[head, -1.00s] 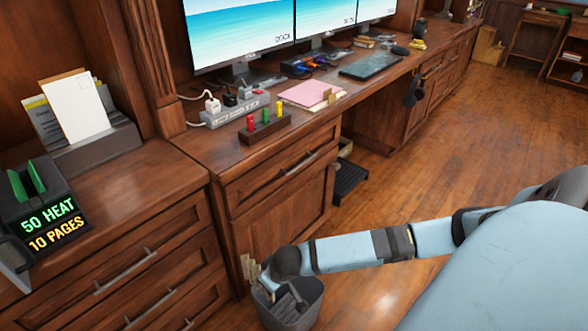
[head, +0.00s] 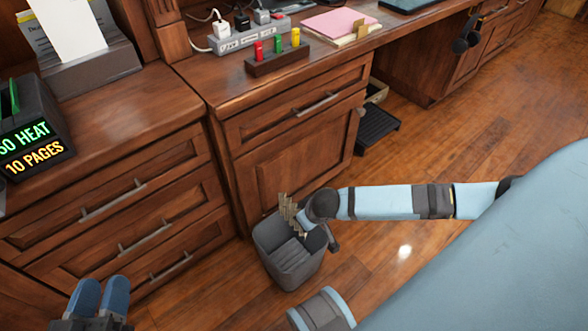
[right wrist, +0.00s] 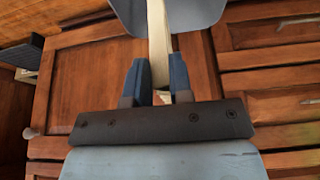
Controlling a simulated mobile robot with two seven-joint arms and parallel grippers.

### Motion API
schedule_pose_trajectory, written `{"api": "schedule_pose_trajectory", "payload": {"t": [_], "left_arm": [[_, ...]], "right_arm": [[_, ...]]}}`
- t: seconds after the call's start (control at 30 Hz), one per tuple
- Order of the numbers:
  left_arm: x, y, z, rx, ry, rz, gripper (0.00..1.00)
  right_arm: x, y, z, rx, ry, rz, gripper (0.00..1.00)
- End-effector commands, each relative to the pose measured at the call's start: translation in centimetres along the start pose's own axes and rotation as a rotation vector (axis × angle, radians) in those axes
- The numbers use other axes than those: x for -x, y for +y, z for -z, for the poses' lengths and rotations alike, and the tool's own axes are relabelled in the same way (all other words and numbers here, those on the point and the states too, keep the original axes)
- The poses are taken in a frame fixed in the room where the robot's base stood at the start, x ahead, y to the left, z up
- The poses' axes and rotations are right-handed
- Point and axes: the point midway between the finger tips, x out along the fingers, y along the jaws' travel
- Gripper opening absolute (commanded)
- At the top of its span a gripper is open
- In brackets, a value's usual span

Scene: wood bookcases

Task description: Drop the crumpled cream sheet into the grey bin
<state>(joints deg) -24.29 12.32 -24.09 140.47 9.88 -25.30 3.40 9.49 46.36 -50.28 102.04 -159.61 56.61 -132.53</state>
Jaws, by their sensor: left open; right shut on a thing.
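The grey bin (head: 264,243) stands on the floor against the cabinet front, upright, with its mouth up. My right gripper (head: 306,226) is over the bin's mouth, partly hidden by its own wrist. It is shut on the crumpled cream sheet (head: 288,209), a pleated tan strip that stands up near the bin's back rim. In the right wrist view the sheet (right wrist: 158,35) is a pale strip between the two blue fingers (right wrist: 159,82). My left gripper (head: 101,292) is low at the left, with its two blue fingers apart and nothing visible between them.
The wooden cabinet (head: 295,165) with drawers stands right behind the bin. On the desk are a block with coloured pegs (head: 278,58), a power strip (head: 248,36) and a pink folder (head: 338,22). A black tray (head: 377,130) is under the desk. The floor at right is open.

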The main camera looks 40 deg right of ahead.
Motion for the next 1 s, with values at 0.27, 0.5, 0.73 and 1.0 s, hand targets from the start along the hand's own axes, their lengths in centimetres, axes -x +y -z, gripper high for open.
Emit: {"api": "schedule_pose_trajectory", "payload": {"t": [0.27, 0.5, 0.73, 1.0], "left_arm": [[-0.2, -0.7, -3.1, -0.021, -0.082, -0.012, 0.43], [-0.5, -1.2, -2.6, -0.083, -0.047, -0.013, 0.43], [-0.6, -1.2, -2.5, -0.089, -0.043, -0.013, 0.43], [-0.6, -1.2, -2.5, -0.088, -0.043, -0.013, 0.43]], "right_arm": [[-3.4, 0.0, -1.5, -0.001, -0.001, 0.0, 0.0], [-4.3, 0.0, -1.8, 0.0, 0.0, 0.0, 0.0], [-4.3, 0.0, -1.8, 0.0, 0.0, 0.0, 0.0], [-4.3, 0.0, -1.8, 0.0, -0.001, 0.0, 0.5]]}}
